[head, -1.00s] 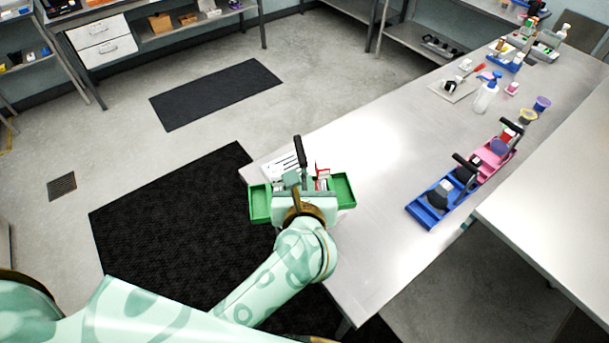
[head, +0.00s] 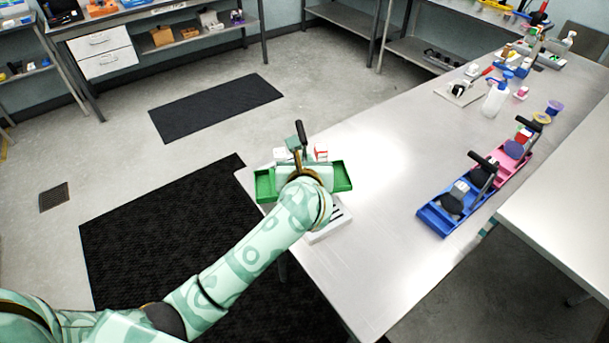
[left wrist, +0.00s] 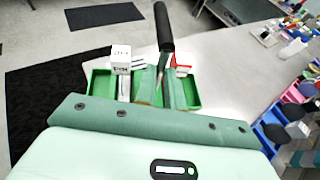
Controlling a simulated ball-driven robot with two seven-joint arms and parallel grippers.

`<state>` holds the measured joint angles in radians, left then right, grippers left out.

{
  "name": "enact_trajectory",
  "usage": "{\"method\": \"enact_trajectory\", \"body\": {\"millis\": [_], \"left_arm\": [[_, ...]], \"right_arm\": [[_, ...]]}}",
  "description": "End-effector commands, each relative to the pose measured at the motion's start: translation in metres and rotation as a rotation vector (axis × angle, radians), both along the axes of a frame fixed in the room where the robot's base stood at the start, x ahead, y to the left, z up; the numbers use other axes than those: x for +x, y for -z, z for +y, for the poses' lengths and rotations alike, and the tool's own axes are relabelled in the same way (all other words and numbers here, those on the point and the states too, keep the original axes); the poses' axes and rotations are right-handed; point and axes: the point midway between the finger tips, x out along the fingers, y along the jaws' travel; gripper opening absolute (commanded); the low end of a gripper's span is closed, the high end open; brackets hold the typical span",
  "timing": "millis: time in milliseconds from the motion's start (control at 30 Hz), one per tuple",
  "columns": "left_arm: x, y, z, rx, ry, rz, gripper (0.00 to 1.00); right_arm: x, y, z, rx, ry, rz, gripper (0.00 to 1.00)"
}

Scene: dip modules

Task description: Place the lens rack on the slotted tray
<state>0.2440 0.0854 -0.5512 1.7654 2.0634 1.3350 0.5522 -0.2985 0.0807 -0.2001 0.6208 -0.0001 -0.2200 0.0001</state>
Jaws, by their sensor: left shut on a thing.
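The lens rack, a green open carrier (head: 343,177) with a black upright handle, is held by my left gripper (head: 301,160) in the head view. It also shows in the left wrist view (left wrist: 188,92), with a printed white block (left wrist: 121,60) at its left and a red-and-white piece at its right. My left gripper (left wrist: 160,88) is shut on the rack at its handle. The white slotted tray (head: 336,223) shows around and below the rack, at the table's left edge. My wrist hides much of both, and I cannot tell whether they touch. My right gripper is out of view.
A blue rack (head: 435,218) and a pink rack (head: 508,168) with dark handles stand along the table's right edge. A squeeze bottle (head: 495,97) and several small items are farther back. The steel table (head: 385,190) is bare between them and the tray.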

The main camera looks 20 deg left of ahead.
Motion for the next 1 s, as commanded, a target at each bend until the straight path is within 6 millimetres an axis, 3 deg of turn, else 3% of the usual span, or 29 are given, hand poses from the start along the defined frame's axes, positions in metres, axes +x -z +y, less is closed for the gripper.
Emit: {"method": "enact_trajectory", "body": {"millis": [233, 633, 667, 700, 1000], "left_arm": [[0.005, 0.035, 0.002, 0.002, -0.001, -0.003, 0.00], [0.005, 0.038, 0.002, 0.001, 0.000, -0.004, 0.00], [0.004, 0.038, 0.002, 0.000, -0.001, 0.000, 0.18], [0.004, 0.038, 0.002, 0.000, -0.001, 0.000, 0.30], [0.004, 0.036, 0.002, 0.001, -0.001, -0.001, 0.32]], "right_arm": [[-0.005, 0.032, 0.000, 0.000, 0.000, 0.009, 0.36], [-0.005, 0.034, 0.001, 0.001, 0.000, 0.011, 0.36], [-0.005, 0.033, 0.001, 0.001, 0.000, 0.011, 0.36], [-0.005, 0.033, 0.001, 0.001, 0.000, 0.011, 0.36], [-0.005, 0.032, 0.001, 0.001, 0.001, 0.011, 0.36]]}}
